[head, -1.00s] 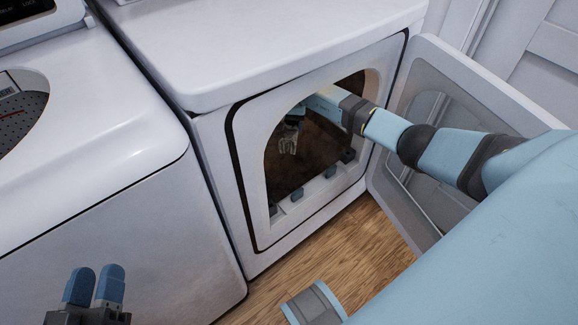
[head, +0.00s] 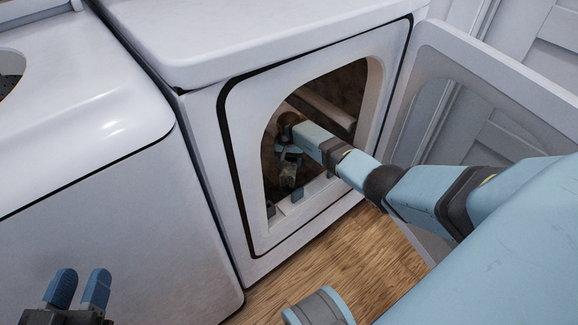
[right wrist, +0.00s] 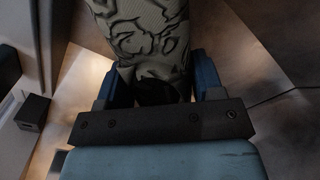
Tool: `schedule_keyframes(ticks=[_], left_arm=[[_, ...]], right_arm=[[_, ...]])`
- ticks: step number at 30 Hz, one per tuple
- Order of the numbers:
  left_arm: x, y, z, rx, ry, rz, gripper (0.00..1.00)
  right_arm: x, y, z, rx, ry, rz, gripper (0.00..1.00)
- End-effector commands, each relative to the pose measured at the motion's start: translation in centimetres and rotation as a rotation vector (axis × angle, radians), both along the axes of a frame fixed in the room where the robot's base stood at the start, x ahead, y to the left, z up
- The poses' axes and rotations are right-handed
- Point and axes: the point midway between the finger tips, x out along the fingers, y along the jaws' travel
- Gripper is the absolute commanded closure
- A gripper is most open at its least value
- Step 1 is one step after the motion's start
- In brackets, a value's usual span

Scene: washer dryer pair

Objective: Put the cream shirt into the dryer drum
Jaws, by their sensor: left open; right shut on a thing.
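The cream shirt (right wrist: 148,38), cream with a dark line pattern, hangs between the blue fingers of my right gripper (right wrist: 160,85) in the right wrist view. In the head view my right arm reaches through the open front of the dryer, and a small piece of the shirt (head: 289,172) shows inside the opening. My right gripper is shut on it, partly hidden by the wrist. The dryer drum (head: 350,85) is brown and dim behind the white front. My left gripper (head: 80,290) is open and empty, low at the left in front of the washer.
The dryer door (head: 480,85) stands open to the right, close beside my right arm. The dryer's white front frame (head: 240,150) surrounds the opening. The washer (head: 90,200) stands at the left. Bare wood floor (head: 370,245) lies below the dryer.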

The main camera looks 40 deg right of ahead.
Motion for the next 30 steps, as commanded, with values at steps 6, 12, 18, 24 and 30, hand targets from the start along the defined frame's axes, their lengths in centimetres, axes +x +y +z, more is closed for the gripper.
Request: schedule_keyframes(ticks=[6,12,18,24,30], left_arm=[[0.6,0.3,0.4,0.035,-0.066,0.001,0.57],[0.4,0.3,0.1,0.031,-0.062,0.002,0.57],[0.5,0.3,0.1,0.041,-0.072,0.004,0.57],[0.6,0.4,0.2,0.042,-0.075,0.003,0.57],[0.6,0.3,1.0,0.032,-0.063,-0.004,0.57]], right_arm=[[0.1,0.0,-1.6,0.0,-0.001,0.0,0.69],[0.0,0.0,-1.8,-0.001,-0.001,0.0,0.69],[0.0,0.0,-1.9,-0.001,0.0,0.0,0.13],[0.0,0.0,-1.9,-0.001,-0.001,0.0,0.13],[0.1,0.0,-0.8,-0.001,-0.002,0.0,0.13]])
